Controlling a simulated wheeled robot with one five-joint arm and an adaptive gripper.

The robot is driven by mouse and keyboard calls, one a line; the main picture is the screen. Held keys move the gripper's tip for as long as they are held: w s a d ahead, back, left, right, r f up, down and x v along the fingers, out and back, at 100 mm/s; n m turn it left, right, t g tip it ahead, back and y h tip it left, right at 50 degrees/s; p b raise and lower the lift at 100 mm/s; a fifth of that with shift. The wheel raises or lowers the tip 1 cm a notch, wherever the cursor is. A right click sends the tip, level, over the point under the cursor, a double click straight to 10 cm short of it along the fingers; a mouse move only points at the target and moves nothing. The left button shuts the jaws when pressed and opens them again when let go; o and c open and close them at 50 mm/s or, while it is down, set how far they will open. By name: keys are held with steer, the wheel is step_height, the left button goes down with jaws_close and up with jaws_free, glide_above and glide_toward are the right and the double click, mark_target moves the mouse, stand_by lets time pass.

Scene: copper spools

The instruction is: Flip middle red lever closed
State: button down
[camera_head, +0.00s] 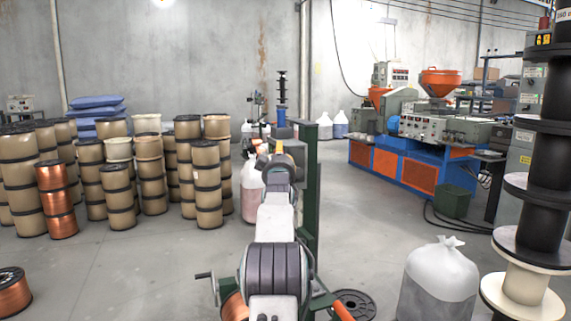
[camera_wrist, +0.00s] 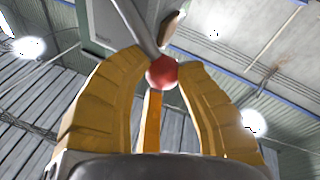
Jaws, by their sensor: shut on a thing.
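The red ball knob (camera_wrist: 162,72) of a lever shows in the wrist view, on a grey metal shaft (camera_wrist: 134,25) that runs up to the left. My gripper (camera_wrist: 160,64) has its yellow fingers closed around the knob, with the knob between their tips. In the head view my gripper (camera_head: 275,150) is small, far out at the end of my arm, and my arm hides most of what is in front of it. I cannot make out the lever in the head view, nor tell which of several levers it is.
A green post (camera_head: 311,190) and a grey machine box (camera_head: 286,140) stand close to my arm. A grey box (camera_wrist: 105,20) is behind the lever shaft. Wire spools (camera_head: 207,180) crowd the left. A white sack (camera_head: 438,280) and stacked black spools (camera_head: 543,165) stand right.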

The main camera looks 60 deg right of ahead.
steer(key=shift+n+t, duration=0.3)
steer(key=shift+n, duration=0.6)
steer(key=shift+w+a+f+b, duration=0.35)
steer(key=shift+f+b, duration=0.4)
steer(key=shift+f, duration=0.05)
steer(key=shift+w+a+f+b, duration=0.3)
steer(key=shift+w+f+b, duration=0.05)
steer(key=shift+f+b, duration=0.45)
steer(key=shift+w+a+f+b, duration=0.35)
steer(key=shift+f+b, duration=0.4)
steer(key=shift+f, duration=0.25)
steer(key=c, duration=1.4)
jaws_free()
steer(key=shift+o, duration=1.4)
steer(key=shift+w+d+f, duration=0.1)
steer(key=shift+w, duration=0.1)
steer(key=shift+o, duration=1.2)
steer(key=shift+s+r, duration=0.15)
steer(key=shift+r, duration=0.05)
